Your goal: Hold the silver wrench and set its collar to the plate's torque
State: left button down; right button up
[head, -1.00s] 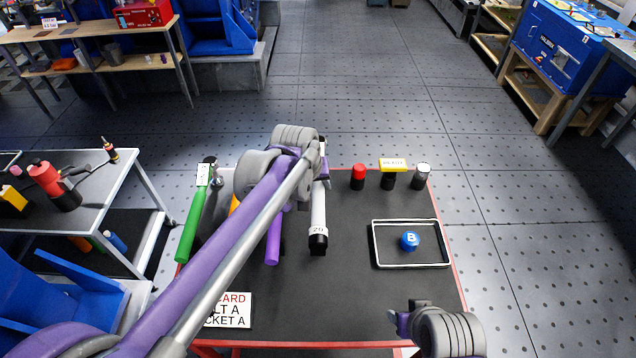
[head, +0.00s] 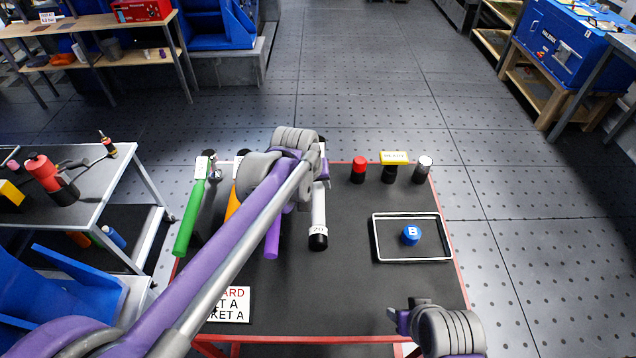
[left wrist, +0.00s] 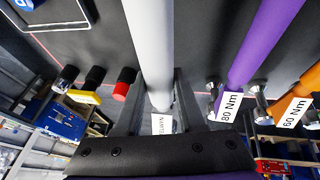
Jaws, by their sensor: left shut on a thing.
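The silver wrench (head: 318,208) lies on the dark table, with a black end and a white band of small digits, perhaps 20, facing the front. My left gripper (left wrist: 158,98) is shut around the silver shaft (left wrist: 150,40) in the left wrist view. In the head view my left arm hides the wrench's far end. A white tag (left wrist: 162,123) beyond the fingers is too small to read surely. My right gripper (head: 398,318) is at the table's front right, away from the wrench; its jaw opening is unclear. I cannot make out a torque plate.
Green (head: 190,215), orange (head: 232,206) and purple (head: 272,240) wrenches lie left of the silver one. A card (head: 231,305) lies front left. A tray (head: 376,240) with a blue B cap (head: 411,234) is right. Red (head: 358,172) and white-topped (head: 422,168) pieces stand at the back.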

pick_arm(q)
jog(key=shift+f+b, duration=1.4)
jog(key=shift+f, duration=1)
pick_arm(e)
jog(key=shift+s+f, duration=0.1)
jog(key=shift+f, duration=1.4)
pick_arm(q)
jog(key=c, duration=0.5)
grip_release()
grip_shut()
pick_arm(e)
jog(key=shift+o, duration=0.3)
dwell(0.9)
